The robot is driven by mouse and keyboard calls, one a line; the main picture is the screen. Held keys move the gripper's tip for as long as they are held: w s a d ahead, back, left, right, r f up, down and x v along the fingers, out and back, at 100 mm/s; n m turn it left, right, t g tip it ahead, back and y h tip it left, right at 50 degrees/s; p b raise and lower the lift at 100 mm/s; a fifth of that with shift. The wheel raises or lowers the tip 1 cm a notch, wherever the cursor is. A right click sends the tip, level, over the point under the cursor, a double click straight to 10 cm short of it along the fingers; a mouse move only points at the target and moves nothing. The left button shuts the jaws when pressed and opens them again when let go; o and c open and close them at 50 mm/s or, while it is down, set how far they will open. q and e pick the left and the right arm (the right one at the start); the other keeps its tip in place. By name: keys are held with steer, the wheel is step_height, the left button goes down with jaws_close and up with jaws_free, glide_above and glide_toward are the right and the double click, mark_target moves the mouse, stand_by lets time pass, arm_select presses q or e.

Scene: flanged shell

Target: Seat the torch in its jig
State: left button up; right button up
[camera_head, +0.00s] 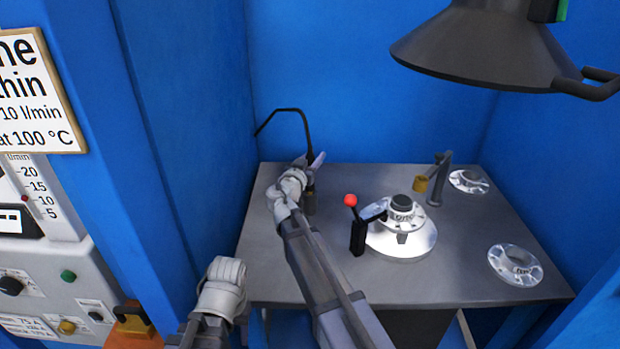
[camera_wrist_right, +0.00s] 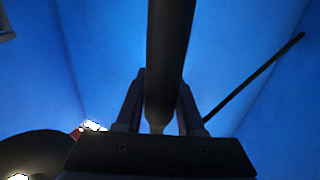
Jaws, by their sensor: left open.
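The torch (camera_wrist_right: 168,60) shows in the right wrist view as a dark cylinder with a pale end, running between the two fingers of my right gripper (camera_wrist_right: 158,105). The fingers appear closed against it.
A flanged shell (camera_head: 403,212) sits on a round bright plate (camera_head: 418,242) mid-table, beside a black clamp with a red knob (camera_head: 351,200). Loose flanges lie at back right (camera_head: 468,181) and front right (camera_head: 515,265). A grey hood (camera_head: 480,50) hangs above. A thin black bent rod (camera_head: 285,110) rises at back left.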

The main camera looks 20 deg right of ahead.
jaws_close()
stand_by(0.9)
